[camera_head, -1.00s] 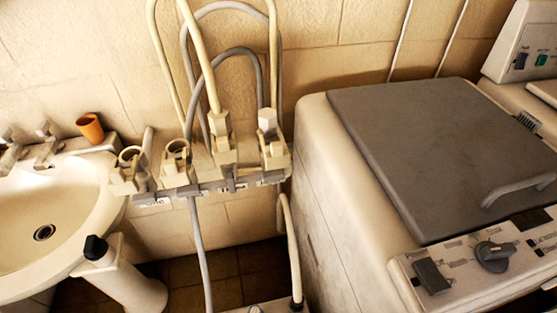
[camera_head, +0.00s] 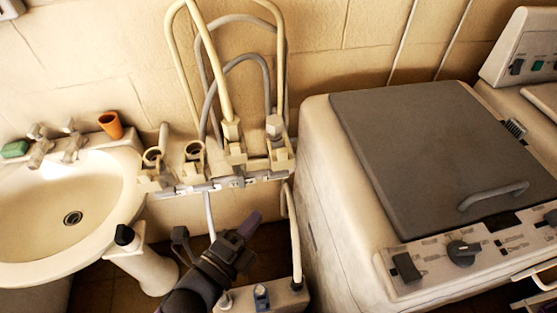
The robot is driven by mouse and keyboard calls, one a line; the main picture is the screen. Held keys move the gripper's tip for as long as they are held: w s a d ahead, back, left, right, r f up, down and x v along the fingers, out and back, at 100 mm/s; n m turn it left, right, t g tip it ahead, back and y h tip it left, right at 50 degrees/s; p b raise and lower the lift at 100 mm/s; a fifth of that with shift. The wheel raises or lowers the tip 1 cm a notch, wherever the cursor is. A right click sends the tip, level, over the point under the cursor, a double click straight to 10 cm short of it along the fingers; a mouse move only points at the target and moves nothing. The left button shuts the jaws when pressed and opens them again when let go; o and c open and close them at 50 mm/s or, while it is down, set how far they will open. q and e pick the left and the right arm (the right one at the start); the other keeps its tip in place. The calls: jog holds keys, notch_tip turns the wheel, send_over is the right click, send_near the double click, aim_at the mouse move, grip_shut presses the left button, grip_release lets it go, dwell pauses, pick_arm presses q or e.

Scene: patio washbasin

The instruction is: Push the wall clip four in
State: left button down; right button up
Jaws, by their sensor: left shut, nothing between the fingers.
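A rail of several beige wall clips (camera_head: 235,160) is fixed to the tiled wall between the basin and the machine. Pale and grey hoses loop above it, and their ends sit in the two right-hand clips. The two left clips, with round ring openings, look empty. Small labels run along the rail's front, but I cannot read which one is four. My left gripper (camera_head: 248,225) is shut and empty, with purple fingertips pointing up and right. It is below the right part of the rail and appears apart from it. My right gripper is out of view.
A white washbasin (camera_head: 40,218) with an orange cup (camera_head: 111,125) and green soap (camera_head: 15,149) is at left. A washing machine (camera_head: 330,215) with a grey lid (camera_head: 430,150) fills the right. A pale box (camera_head: 285,298) stands low beside my arm.

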aim_at(274, 157)
pick_arm(q)
jog(key=x, duration=0.4)
jog(key=w+a+x, duration=0.1)
jog(key=x, duration=0.3)
jog(key=a+b+x, duration=0.1)
jog(key=x, duration=0.3)
jog(key=shift+w+f, duration=0.1)
jog(key=shift+w, duration=0.2)
jog(key=shift+w+a, duration=0.1)
jog(key=shift+w, duration=0.3)
jog(key=w+b, duration=0.1)
jog(key=w, duration=0.1)
jog(key=w+a+b, duration=0.1)
jog(key=w, duration=0.1)
jog(key=shift+f, duration=0.1)
jog(key=shift+r, duration=0.2)
